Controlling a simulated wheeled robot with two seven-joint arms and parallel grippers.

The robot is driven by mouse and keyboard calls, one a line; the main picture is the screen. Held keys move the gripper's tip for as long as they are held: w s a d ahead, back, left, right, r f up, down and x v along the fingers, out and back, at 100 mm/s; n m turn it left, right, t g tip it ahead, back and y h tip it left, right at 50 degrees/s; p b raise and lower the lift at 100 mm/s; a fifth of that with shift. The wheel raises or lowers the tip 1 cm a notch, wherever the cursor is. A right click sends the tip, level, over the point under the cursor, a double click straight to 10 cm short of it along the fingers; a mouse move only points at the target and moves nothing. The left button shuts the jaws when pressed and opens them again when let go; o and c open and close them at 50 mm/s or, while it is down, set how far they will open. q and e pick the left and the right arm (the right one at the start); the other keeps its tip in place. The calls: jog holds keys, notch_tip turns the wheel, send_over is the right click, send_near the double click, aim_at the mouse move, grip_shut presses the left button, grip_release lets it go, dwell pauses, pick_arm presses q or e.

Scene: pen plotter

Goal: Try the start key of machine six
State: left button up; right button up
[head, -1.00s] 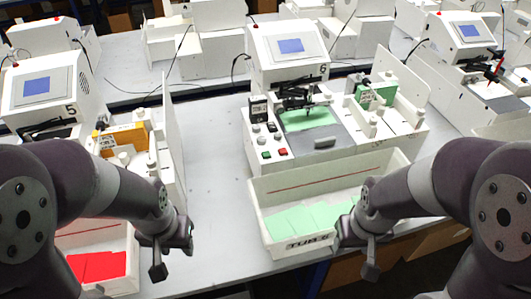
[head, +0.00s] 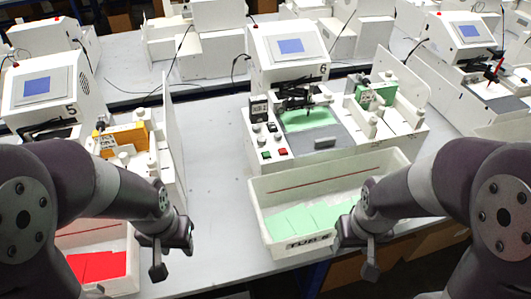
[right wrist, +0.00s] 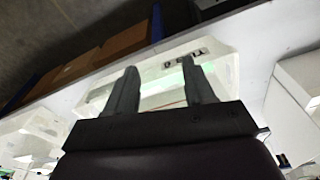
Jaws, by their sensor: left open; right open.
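Machine six (head: 290,60) stands in the middle of the head view, with a blue screen (head: 291,46) and a "6" on its front. Its front left panel holds several knobs, a green key (head: 266,154) and a red key (head: 283,151); key lettering is too small to read. A green sheet (head: 306,119) lies under its pen carriage. My left gripper (head: 158,268) is open, low and left of machine six, apart from it. My right gripper (head: 371,275) is open in front of the tub, away from the keys. Its two parted fingers (right wrist: 162,82) show empty in the right wrist view.
A white tub (head: 395,166) with green cards stands in front of machine six. Machine five (head: 45,90) is at the left, with a tub of red cards (head: 97,266) before it. Another machine (head: 465,40) is at the right. Bare table (head: 215,150) lies between machines five and six.

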grip_shut()
dwell(1.0)
dwell(0.5)
